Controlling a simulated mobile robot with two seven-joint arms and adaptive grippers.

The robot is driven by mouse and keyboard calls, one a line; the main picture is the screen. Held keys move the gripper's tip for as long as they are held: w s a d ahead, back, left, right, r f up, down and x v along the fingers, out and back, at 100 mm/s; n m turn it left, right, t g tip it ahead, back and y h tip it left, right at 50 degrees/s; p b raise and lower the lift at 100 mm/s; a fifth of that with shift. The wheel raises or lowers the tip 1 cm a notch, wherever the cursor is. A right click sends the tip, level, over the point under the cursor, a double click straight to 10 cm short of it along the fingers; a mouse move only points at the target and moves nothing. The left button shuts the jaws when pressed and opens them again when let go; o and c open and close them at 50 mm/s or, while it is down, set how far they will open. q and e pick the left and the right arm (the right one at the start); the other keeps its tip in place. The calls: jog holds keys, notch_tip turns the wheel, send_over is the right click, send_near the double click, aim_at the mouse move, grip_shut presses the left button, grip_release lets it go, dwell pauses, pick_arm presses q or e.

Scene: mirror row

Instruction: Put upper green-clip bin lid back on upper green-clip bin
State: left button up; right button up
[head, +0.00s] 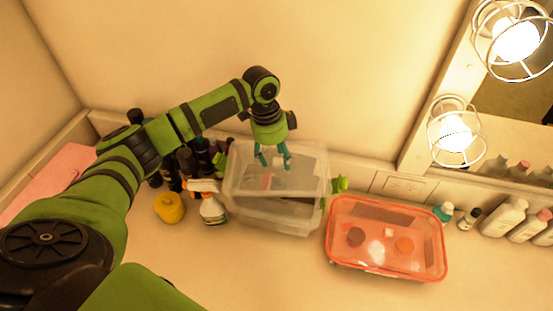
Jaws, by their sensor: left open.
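A clear plastic bin stack (272,218) stands on the counter against the back wall, just right of the picture's middle-left. A green clip (340,184) shows at its right side. A pale translucent panel, which looks like the lid (307,180), lies across the top of the stack. I cannot tell whether it is seated on the upper bin or only resting there. My left gripper (273,161) is open and points down over the top of this panel, near its back middle. Whether the fingertips touch it cannot be told. My right gripper is not in view.
An orange-rimmed clear container (387,270) with small items sits right of the stack. A spray bottle (212,209), a yellow container (169,207) and several dark bottles crowd the left. Bottles (505,216) line the mirror at right. The front counter is clear.

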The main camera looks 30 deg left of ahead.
pick_arm(q)
notch_tip(320, 180, up, 10)
jog(key=a, duration=0.1)
notch_tip(320, 180, up, 6)
send_over(270, 166)
jog(key=shift+r+p, duration=0.15)
jog(key=shift+p, duration=0.25)
dwell(1.1)
